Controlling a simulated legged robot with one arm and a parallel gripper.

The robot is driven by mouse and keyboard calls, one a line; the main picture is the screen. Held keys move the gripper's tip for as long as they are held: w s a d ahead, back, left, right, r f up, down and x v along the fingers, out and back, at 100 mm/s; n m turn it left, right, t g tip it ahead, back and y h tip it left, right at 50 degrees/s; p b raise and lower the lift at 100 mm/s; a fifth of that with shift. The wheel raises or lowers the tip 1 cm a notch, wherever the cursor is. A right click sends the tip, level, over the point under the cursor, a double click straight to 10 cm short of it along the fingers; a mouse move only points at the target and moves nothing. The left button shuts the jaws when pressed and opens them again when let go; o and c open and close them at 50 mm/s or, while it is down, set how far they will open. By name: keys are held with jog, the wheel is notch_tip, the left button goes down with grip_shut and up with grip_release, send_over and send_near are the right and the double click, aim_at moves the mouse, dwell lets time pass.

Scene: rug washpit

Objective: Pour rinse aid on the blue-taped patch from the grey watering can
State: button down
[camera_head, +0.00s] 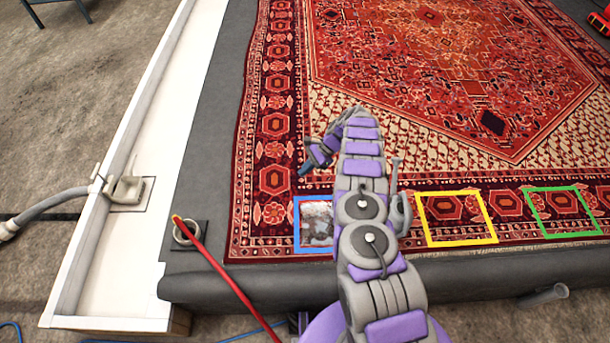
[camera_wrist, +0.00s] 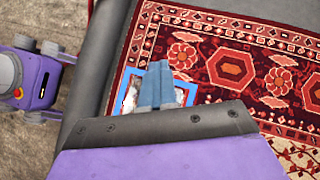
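The blue-taped patch (camera_head: 297,228) is a blue square outline on the rug's near border, left of my arm. Mottled white and grey shows inside it, and my arm covers its right side. A grey object with a thin upright spout and a curved handle, apparently the watering can (camera_head: 406,213), stands just right of my arm, mostly hidden by it. My gripper (camera_head: 305,170) is above the rug beyond the patch. In the wrist view its blue fingers (camera_wrist: 165,62) lie together, empty, in front of the blue tape (camera_wrist: 124,92). The can is not visible there.
Yellow-taped (camera_head: 459,243) and green-taped (camera_head: 567,235) squares lie to the right on the patterned rug (camera_head: 400,60). A red pole (camera_head: 225,275) slants at the near left corner. A white trough (camera_head: 115,255) with a hose runs along the left. A purple-grey machine (camera_wrist: 35,80) shows in the wrist view.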

jog(key=shift+a, duration=4.3)
jog(key=s+p, duration=0.4)
jog(key=s, duration=1.5)
jog(key=shift+s, duration=0.2)
